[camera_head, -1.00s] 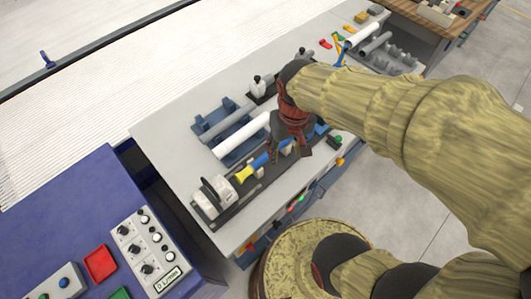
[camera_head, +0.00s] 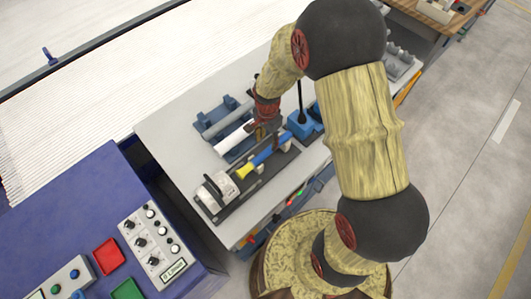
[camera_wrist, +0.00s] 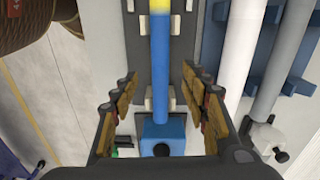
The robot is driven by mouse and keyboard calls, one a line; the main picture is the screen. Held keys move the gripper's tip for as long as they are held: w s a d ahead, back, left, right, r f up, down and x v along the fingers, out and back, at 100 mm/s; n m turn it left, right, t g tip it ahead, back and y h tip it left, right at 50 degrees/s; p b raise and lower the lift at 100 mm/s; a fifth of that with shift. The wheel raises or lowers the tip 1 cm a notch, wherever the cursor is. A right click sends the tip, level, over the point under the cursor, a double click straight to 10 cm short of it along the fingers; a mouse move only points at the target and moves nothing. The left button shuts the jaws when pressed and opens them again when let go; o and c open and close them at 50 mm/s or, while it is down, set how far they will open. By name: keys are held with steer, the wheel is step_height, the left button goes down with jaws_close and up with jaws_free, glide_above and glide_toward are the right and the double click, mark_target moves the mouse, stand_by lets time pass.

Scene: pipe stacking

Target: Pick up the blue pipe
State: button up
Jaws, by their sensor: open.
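The blue pipe (camera_head: 268,155) lies along a dark fixture with pale supports on the work table, its yellow end pointing to the lower left. In the wrist view the blue pipe (camera_wrist: 160,70) runs lengthwise between the two fingers, and its lower end meets a blue block (camera_wrist: 162,138). My gripper (camera_head: 262,135) is above the pipe. In the wrist view my gripper (camera_wrist: 162,102) is open, with a finger on each side of the pipe and clear gaps between. The pipe is not held.
A white pipe (camera_head: 233,138) and a grey pipe (camera_head: 228,122) lie in a blue rack beside the fixture. A white clamp unit (camera_head: 216,190) sits at the fixture's lower-left end. A purple control cabinet (camera_head: 70,215) stands at the left.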

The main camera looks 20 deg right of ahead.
mark_target(268, 149)
steer(key=shift+f, duration=0.45)
steer(key=shift+w+d+f+b, duration=0.1)
steer(key=shift+f+b, duration=0.1)
steer(key=shift+f, duration=1.55)
steer(key=shift+d+f+b, duration=0.1)
steer(key=shift+f+b, duration=0.05)
steer(key=shift+f, duration=1.55)
steer(key=shift+c, duration=0.9)
jaws_close()
